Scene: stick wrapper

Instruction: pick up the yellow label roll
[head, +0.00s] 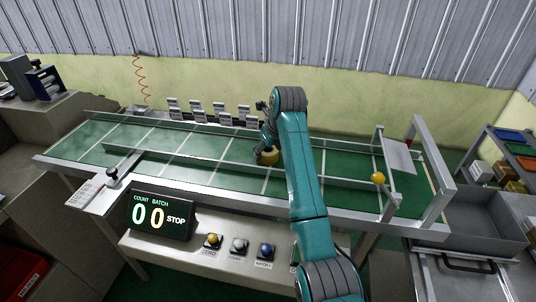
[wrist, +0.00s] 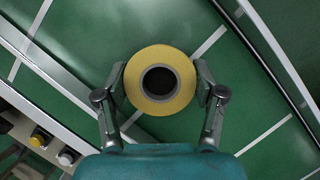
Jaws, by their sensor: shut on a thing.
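The yellow label roll (wrist: 138,93) is a ring with a dark hollow core, seen from above in the wrist view. My gripper (wrist: 160,88) has one finger on each side of the roll and is shut on it. In the head view the roll (head: 269,156) shows over the green conveyor belt (head: 215,150), partly hidden by my gripper (head: 266,152) and arm. I cannot tell whether the roll touches the belt.
Metal rails run along the belt, with a grey frame (head: 433,185) at its right end. A counter display (head: 160,214) and buttons (head: 239,244) stand in front. Several small grey blocks (head: 220,112) line the back.

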